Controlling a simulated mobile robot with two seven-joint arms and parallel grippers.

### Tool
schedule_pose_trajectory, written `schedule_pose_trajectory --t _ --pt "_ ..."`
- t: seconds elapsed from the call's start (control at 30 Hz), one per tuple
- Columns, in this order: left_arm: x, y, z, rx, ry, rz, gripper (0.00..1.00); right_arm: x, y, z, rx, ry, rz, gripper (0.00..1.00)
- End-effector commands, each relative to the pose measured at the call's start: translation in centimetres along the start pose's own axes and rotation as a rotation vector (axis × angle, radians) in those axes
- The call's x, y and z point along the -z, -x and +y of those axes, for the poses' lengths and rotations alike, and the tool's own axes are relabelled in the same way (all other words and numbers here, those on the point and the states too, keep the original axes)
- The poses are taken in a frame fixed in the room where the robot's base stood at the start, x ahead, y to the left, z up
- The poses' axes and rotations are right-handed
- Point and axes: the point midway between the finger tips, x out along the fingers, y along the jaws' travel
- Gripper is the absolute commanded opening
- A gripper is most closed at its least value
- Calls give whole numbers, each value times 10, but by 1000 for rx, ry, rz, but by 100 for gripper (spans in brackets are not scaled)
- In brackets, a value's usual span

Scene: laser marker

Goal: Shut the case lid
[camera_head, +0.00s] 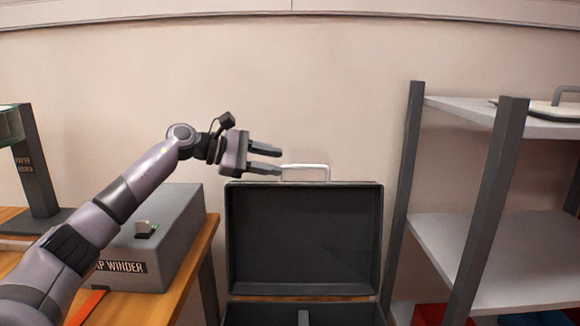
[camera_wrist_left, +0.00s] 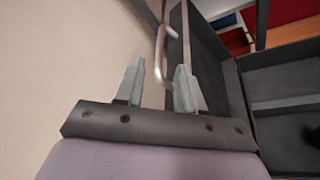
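The case is dark and open, with its lid (camera_head: 305,240) standing upright at the back and its base (camera_head: 345,313) at the bottom edge of the head view. A pale metal handle (camera_head: 305,167) stands on the lid's top edge. My left gripper (camera_head: 281,161) is open, its two fingers pointing right, just left of the handle. In the left wrist view the handle (camera_wrist_left: 160,48) shows beyond and between the fingertips of my left gripper (camera_wrist_left: 161,75), with nothing seen held. The lid (camera_wrist_left: 207,65) is to its right. My right gripper is not in view.
A grey winder box (camera_head: 165,235) sits on a wooden table (camera_head: 190,285) at the left. A shelf rack (camera_head: 480,245) with dark posts stands close on the right. A plain wall (camera_head: 290,90) is behind the case.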

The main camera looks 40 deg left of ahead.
Motion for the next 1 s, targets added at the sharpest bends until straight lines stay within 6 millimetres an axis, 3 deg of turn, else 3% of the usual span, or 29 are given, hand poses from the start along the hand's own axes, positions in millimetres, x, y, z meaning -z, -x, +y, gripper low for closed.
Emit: schedule_pose_trajectory --t 0.3,0.67,0.7,0.8,1.0 --pt "-2 -43 1 0 2 -3 38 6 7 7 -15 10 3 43" --pt "0 -50 0 0 0 0 38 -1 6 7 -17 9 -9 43" --pt "0 -50 0 0 0 0 35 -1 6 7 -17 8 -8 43" --pt "0 -50 0 0 1 0 2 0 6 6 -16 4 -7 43" --pt "0 -50 0 0 1 0 0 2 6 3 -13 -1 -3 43"
